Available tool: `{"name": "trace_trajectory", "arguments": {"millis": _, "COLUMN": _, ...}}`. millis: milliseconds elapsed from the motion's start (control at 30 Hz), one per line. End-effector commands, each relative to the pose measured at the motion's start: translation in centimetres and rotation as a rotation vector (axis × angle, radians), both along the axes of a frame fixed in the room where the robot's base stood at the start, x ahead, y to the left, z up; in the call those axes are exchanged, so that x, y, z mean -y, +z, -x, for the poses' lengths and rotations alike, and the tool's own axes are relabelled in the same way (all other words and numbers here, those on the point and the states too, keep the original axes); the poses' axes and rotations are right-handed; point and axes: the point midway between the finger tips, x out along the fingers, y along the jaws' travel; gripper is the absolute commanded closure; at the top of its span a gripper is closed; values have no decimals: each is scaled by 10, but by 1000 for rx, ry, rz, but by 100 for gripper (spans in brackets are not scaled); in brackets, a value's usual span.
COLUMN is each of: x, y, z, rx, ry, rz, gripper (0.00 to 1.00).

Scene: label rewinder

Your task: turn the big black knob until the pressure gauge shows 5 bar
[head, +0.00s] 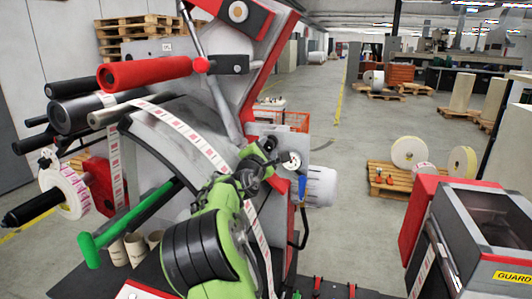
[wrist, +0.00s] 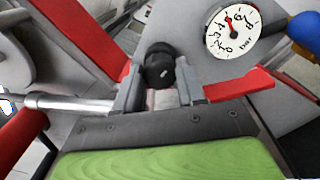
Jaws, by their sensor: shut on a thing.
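The big black knob (wrist: 159,68) shows in the wrist view between the tips of my gripper's (wrist: 160,82) two grey fingers, which are shut on it. In the head view my gripper (head: 268,158) is at the machine's grey front plate, and the arm and fingers largely hide the knob there. The round white pressure gauge (wrist: 238,33) is right of the knob in the wrist view. Its red needle points to the upper left, around the middle of the scale; I cannot read the exact value. The gauge (head: 291,161) looks small in the head view.
A blue part (wrist: 304,31) sits close to the gauge. A red bar (wrist: 238,84) is near the right finger, and a metal roller (wrist: 68,103) is at left. A green-handled lever (head: 130,222) sticks out at the machine's lower left.

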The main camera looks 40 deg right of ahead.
Motion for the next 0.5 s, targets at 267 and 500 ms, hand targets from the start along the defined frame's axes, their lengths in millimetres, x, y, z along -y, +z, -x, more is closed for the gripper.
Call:
{"name": "trace_trajectory", "arguments": {"millis": 267, "x": 0, "y": 1, "z": 0, "rx": 28, "ry": 0, "rz": -13, "gripper": 91}}
{"name": "trace_trajectory", "arguments": {"millis": 500, "x": 0, "y": 1, "z": 0, "rx": 28, "ry": 0, "rz": -13, "gripper": 91}}
